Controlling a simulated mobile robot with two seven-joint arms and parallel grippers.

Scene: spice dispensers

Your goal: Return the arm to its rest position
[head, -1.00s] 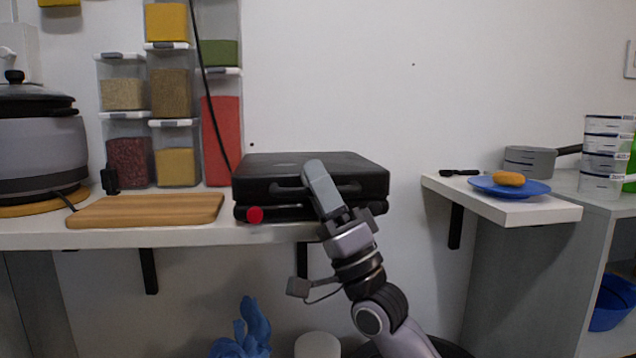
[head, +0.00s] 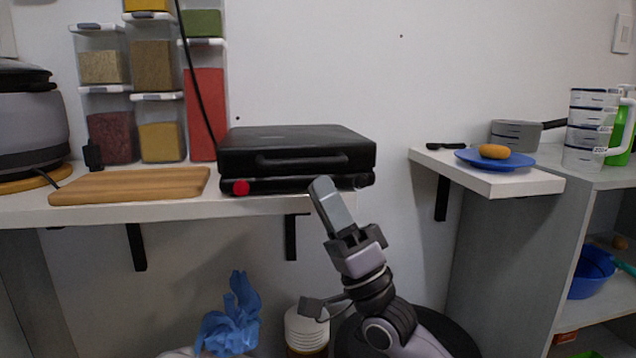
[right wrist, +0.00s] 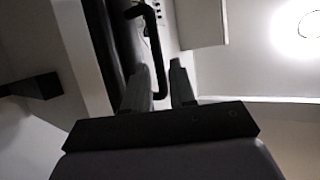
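My right gripper (head: 322,184) is in front of the shelf edge, just below the right part of the black contact grill (head: 296,143). Its fingertips overlap the grill's lower front in the picture; whether they touch it cannot be told. My left gripper is not in view.
A wooden board (head: 130,185) lies left of the grill on the shelf (head: 110,213). A side shelf at right holds a blue plate (head: 520,161) with an orange-brown item (head: 494,151). Below are a blue bag (head: 232,318) and a white container (head: 306,330). Floor space between the shelves looks partly open.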

